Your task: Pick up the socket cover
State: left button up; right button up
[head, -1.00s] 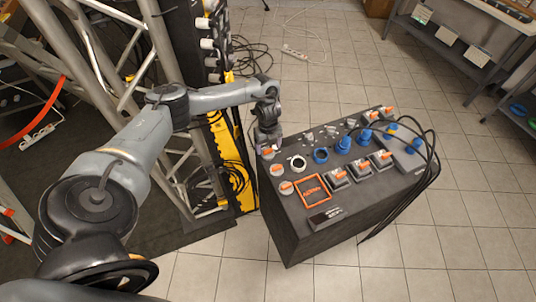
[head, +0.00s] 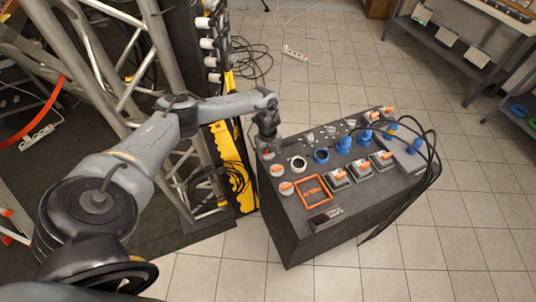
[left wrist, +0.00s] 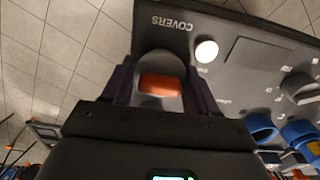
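The socket cover is a round grey disc with an orange grip bar. It sits at the far left corner of the dark panel box, seen in the head view (head: 268,155) and large in the left wrist view (left wrist: 160,85). My left gripper (head: 268,147) is right over it. In the left wrist view its two dark fingers (left wrist: 162,80) stand apart, one on each side of the orange bar. Whether they touch the cover is hard to tell. The palm hides the cover's lower edge. My right gripper is not in view.
Two similar covers (head: 277,170) (head: 286,188) lie in a column beside it.

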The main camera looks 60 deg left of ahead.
pick_arm(q)
jog(key=shift+c, duration=0.8)
jog(key=shift+r, duration=0.2)
